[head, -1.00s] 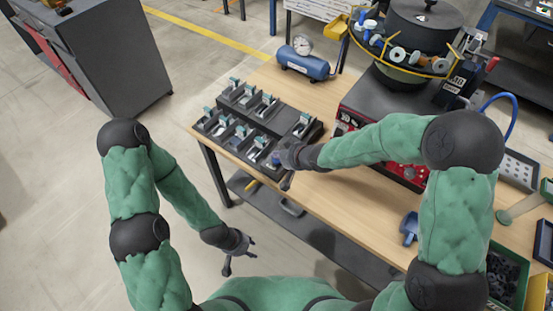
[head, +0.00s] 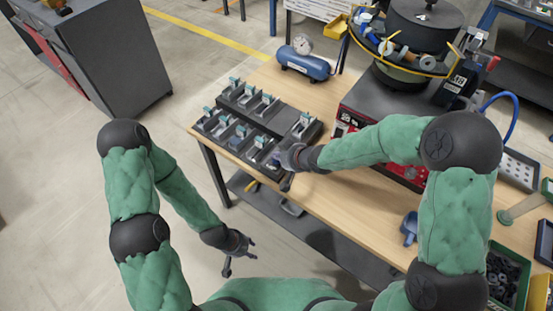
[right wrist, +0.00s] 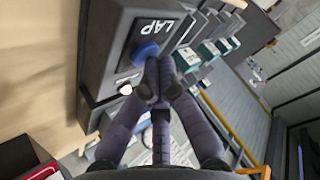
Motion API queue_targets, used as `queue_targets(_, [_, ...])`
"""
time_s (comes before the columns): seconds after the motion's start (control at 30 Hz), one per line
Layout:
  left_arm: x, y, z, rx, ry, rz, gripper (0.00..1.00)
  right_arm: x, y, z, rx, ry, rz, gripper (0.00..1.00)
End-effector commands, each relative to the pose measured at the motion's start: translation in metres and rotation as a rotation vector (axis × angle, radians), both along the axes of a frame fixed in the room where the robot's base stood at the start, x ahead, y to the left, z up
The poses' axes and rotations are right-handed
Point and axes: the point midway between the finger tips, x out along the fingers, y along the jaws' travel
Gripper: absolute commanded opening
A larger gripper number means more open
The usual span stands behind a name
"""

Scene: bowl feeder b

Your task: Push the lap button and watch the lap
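The lap button is a round blue button (right wrist: 145,52) beside a white "LAP" label (right wrist: 164,28) on a dark box face in the right wrist view. My right gripper (right wrist: 158,82) has its fingers drawn together, with the tips right at the button's edge. I cannot tell whether they touch it or whether it is pressed in. In the head view my right gripper (head: 287,158) is at the near right end of the black rack (head: 272,119) and hides most of the button. My left gripper (head: 240,256) is open and empty, off the table's near side. No lap readout is legible.
The rack holds several stations with teal and white parts. A blue air tank (head: 304,64) stands behind it. The bowl feeder (head: 408,65) and its red-fronted base are at the right. Bare wooden tabletop (head: 318,200) lies in front.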

Motion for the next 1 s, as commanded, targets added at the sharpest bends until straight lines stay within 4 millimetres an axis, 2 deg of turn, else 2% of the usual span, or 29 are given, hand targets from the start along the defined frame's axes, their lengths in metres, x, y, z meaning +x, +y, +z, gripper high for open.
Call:
queue_targets(0.37, [0.000, 0.000, 0.001, 0.000, 0.000, 0.000, 0.40, -0.001, 0.000, 0.000, -0.001, 0.003, 0.000, 0.00])
queue_targets(0.73, [0.000, 0.000, 0.018, 0.000, 0.000, 0.000, 0.40, -0.001, 0.000, 0.015, -0.001, 0.002, 0.001, 0.00])
queue_targets(1.0, [0.000, 0.000, 0.018, 0.000, 0.000, 0.000, 0.40, 0.000, 0.000, 0.015, -0.001, 0.002, 0.001, 0.00])
